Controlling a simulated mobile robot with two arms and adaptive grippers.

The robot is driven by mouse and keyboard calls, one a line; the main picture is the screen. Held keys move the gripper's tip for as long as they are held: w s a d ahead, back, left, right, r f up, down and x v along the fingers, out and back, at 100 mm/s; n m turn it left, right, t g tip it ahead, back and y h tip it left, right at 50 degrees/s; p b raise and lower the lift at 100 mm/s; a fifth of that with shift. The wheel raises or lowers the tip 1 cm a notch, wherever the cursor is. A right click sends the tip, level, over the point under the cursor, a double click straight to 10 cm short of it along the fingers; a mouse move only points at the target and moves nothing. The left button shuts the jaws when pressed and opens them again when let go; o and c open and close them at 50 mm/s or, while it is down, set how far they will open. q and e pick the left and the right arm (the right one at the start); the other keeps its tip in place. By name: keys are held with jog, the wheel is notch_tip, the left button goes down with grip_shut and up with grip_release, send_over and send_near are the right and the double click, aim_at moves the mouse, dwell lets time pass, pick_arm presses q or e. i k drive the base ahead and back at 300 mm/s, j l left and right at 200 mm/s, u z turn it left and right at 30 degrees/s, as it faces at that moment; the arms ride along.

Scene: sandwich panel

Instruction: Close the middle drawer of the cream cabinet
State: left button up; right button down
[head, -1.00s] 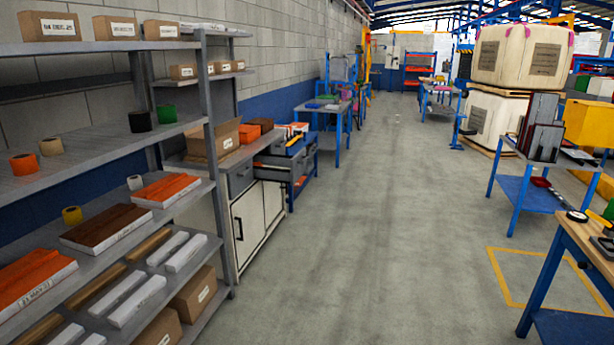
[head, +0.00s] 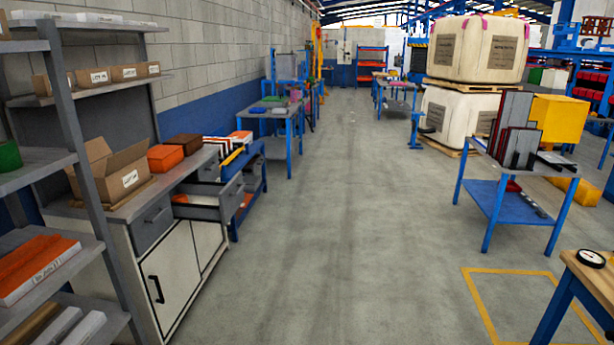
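The cream cabinet (head: 177,268) stands along the left wall, with cream doors below and a row of grey drawers under its grey top. The nearest drawer (head: 153,228) is shut, flush with the cabinet front. The drawer beyond it (head: 231,197) is pulled out toward the aisle, its grey front and handle standing clear of the cabinet. Neither of my grippers is in view.
Grey shelving (head: 88,205) stands just before the cabinet at left. An open cardboard box (head: 115,172) and orange and brown boxes sit on the cabinet top. The concrete aisle (head: 350,220) is clear. A blue-legged table (head: 497,205) stands at right.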

aim_at(214, 202)
jog(key=i, duration=1.95)
